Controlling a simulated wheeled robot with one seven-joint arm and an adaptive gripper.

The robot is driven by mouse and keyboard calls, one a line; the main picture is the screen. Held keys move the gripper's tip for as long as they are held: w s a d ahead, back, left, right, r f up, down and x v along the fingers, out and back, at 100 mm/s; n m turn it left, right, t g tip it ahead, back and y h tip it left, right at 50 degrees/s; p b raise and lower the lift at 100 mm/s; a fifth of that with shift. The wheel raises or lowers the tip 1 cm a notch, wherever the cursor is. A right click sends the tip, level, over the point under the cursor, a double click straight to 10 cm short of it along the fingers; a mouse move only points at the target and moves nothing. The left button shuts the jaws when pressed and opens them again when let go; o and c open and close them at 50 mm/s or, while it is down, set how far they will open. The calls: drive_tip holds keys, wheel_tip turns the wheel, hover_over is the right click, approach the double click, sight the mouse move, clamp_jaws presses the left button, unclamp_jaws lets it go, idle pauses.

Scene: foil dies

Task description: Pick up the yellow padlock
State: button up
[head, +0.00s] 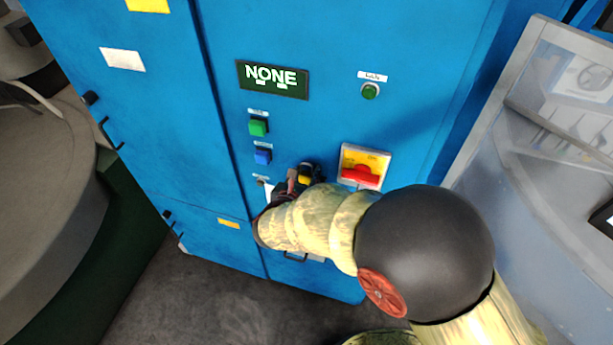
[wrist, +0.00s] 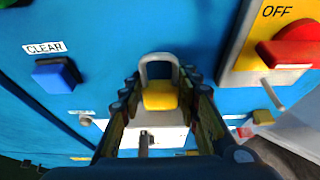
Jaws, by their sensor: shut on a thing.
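The yellow padlock (wrist: 160,97) sits between the two fingers of my gripper (wrist: 160,86) in the wrist view. Its grey shackle points up, toward the blue cabinet front. In the head view the padlock (head: 305,181) shows as a small yellow patch with a dark part above it, at the end of my gripper (head: 300,178). My gripper is shut on the padlock's body. My arm hides part of the gripper and of the cabinet behind it.
A red rotary switch (head: 361,174) marked OFF in the wrist view is close right of the padlock. Green (head: 258,127) and blue (head: 262,156) buttons are to the left. A display (head: 272,79) reads NONE. A white surface (wrist: 155,140) lies below the padlock.

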wheel_tip(320, 180, up, 3)
drive_tip(key=shift+s+a+f+b, duration=0.1)
drive_tip(key=shift+s+b, duration=0.05)
drive_tip(key=shift+b, duration=0.25)
drive_tip(key=s+r+b, duration=0.1)
drive_tip(key=s+r, duration=0.8)
drive_tip(key=s, duration=0.4)
drive_tip(key=shift+s+a+r+b, duration=0.2)
drive_tip(key=shift+s+a+b, duration=0.1)
drive_tip(key=shift+s+b, duration=0.1)
